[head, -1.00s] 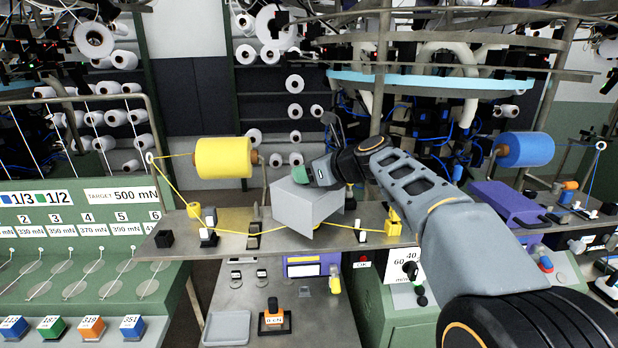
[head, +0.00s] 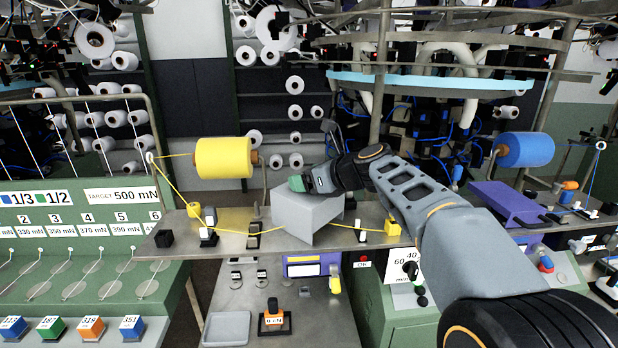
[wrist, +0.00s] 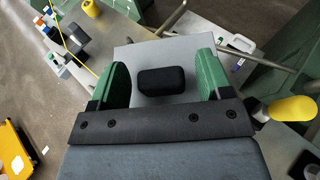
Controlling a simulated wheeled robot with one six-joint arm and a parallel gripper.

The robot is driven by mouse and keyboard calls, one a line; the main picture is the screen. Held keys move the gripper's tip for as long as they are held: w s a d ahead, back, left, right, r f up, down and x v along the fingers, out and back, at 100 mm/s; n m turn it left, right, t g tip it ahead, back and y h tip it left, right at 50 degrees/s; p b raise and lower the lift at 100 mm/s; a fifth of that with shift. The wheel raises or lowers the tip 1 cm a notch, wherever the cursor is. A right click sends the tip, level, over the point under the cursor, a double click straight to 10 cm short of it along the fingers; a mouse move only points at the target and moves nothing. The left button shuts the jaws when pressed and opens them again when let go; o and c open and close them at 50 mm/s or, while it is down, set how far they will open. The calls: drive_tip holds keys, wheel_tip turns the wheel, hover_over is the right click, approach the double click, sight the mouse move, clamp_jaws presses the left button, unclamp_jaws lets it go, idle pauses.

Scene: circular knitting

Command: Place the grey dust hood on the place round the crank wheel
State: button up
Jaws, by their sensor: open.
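The grey dust hood (head: 308,217) is box-shaped and sits at the metal shelf (head: 350,238), between the two yellow yarn guides. I cannot tell whether it rests fully on the shelf. My gripper (head: 297,184) is right above the hood and pointed down at it. In the wrist view my gripper (wrist: 163,80) is open, its green fingers on either side of the black knob (wrist: 160,81) on the hood's top (wrist: 160,48). A gap shows between each finger and the knob. The crank wheel is not visible; the hood may cover it.
Yellow yarn (head: 262,232) runs along the shelf beside the hood. A black-and-white clip (head: 208,233), a yellow guide (head: 392,229) and a yellow spool (head: 222,158) are close by. A grey tray (head: 227,328) lies on the lower panel. A purple block (head: 508,203) stands right.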

drive_tip(key=shift+r, duration=0.25)
drive_tip(key=b+v, duration=0.2)
drive_tip(key=v, duration=1)
drive_tip(key=s+d+f+n+g+h, duration=0.1)
drive_tip(key=s+f+n+h, duration=0.2)
drive_tip(key=s+f+n, duration=0.3)
drive_tip(key=s+d+f+n+g+h, duration=0.1)
drive_tip(key=s+f+n, duration=0.5)
drive_tip(key=f+n, duration=0.6)
drive_tip(key=s+d+f+n+g+h, duration=0.1)
drive_tip(key=s+f+n+g+h, duration=0.2)
drive_tip(key=f+n, duration=0.6)
drive_tip(key=s+h, duration=0.2)
drive_tip(key=s, duration=0.1)
drive_tip(key=shift+d, duration=0.35)
drive_tip(key=shift+w, duration=0.1)
